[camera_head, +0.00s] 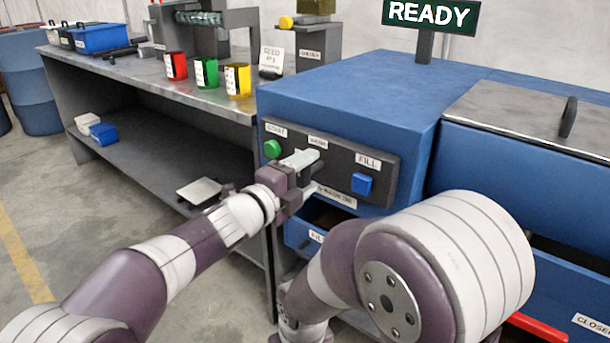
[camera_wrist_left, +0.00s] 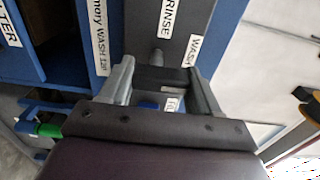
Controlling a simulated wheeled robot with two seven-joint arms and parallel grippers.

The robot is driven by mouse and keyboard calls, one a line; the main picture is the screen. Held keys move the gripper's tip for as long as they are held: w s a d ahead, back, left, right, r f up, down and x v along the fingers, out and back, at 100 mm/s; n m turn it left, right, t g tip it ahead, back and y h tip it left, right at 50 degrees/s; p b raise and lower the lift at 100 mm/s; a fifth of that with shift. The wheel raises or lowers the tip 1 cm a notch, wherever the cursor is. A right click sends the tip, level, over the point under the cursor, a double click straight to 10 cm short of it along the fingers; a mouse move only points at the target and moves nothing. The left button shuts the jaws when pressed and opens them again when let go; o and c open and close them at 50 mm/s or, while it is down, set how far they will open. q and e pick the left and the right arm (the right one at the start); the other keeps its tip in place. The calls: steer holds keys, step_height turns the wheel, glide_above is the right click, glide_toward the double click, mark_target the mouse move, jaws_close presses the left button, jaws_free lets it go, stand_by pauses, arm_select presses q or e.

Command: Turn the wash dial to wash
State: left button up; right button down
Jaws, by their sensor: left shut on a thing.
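The wash dial (camera_wrist_left: 165,78) is a dark bar-shaped knob on the dark control panel (camera_head: 345,164) of a blue machine. In the left wrist view, WASH and RINSE labels sit around it. My left gripper (camera_head: 301,160) is at the panel, and its fingers (camera_wrist_left: 158,82) are shut on the dial from both sides. The gripper hides most of the dial in the head view, so its exact angle is hard to tell. My right arm crosses the front, and its gripper is out of view.
A green START button (camera_head: 272,149) is left of the dial and a blue FILL button (camera_head: 362,184) is right. A sign (camera_head: 430,14) above reads READY. Red, green and yellow cups (camera_head: 206,73) stand on a metal bench (camera_head: 150,77). An open drawer space lies below the panel.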

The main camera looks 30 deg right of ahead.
arm_select(q)
steer(key=shift+f, duration=0.1)
steer(key=o, duration=1)
steer(key=shift+c, duration=0.2)
steer(key=p+v, duration=0.2)
steer(key=v, duration=1)
steer(key=shift+s+a, duration=0.2)
steer(key=shift+a, duration=0.1)
